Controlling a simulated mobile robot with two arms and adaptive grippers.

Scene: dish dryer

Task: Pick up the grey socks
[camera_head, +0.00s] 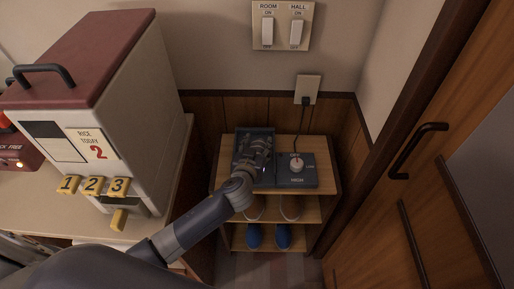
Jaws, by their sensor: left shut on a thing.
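My left gripper (256,150) is over the dark tray part (240,140) of a small appliance on top of a wooden shelf. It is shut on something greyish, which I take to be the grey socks. The fingers and the tray's dark colour hide most of them, so their outline is unclear. I cannot tell whether they still touch the tray. My right gripper is not in view.
The appliance has a dial panel (297,178) and a cord to a wall outlet (308,88). Brown shoes and blue shoes (254,237) stand on the lower shelves. A rice dispenser (92,120) on a counter is at left, a wooden door (430,160) at right.

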